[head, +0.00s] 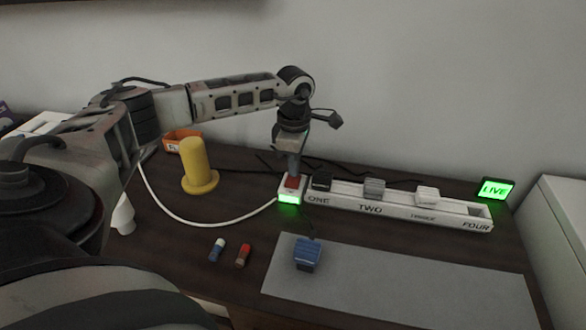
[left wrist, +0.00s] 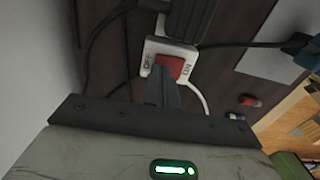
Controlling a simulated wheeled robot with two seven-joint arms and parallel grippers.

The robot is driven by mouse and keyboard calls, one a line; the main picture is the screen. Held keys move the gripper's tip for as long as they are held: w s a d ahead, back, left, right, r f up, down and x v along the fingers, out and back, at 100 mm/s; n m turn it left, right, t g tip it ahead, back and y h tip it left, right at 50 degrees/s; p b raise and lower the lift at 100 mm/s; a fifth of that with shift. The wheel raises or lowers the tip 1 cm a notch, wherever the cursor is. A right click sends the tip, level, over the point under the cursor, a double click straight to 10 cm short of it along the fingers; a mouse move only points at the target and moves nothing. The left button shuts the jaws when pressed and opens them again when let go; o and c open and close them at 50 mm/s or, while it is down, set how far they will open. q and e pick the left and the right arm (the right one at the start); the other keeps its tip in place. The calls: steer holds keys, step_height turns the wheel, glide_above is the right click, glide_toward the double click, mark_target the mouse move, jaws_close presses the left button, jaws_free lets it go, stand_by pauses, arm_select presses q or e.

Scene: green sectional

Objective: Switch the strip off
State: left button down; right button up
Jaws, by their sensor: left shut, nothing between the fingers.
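The white power strip (head: 455,213) lies on the dark desk, with sockets labelled ONE to FOUR. At its left end is a red rocker switch (head: 292,183) above a glowing green lamp (head: 289,198). The left wrist view shows the red rocker (left wrist: 172,66) between the words OFF and ON. My left gripper (head: 293,172) points down, shut and empty, with its tips right at the rocker. In the left wrist view the shut fingers (left wrist: 161,80) overlap the OFF-side edge of the rocker; I cannot tell whether they touch it. The right gripper is out of view.
Black (head: 321,182), grey (head: 374,187) and white (head: 427,195) plugs stand in the strip. A green LIVE sign (head: 496,189) is lit behind. A blue block (head: 307,254) sits on the grey mat (head: 420,290). A yellow object (head: 195,165) and white cable (head: 205,224) lie left.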

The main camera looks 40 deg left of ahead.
arm_select(q)
steer(key=shift+f+b, duration=0.3)
steer(key=shift+f, duration=0.2)
steer(key=shift+r+p, duration=2.9)
steer(key=shift+r, duration=0.7)
steer(key=shift+f, duration=0.1)
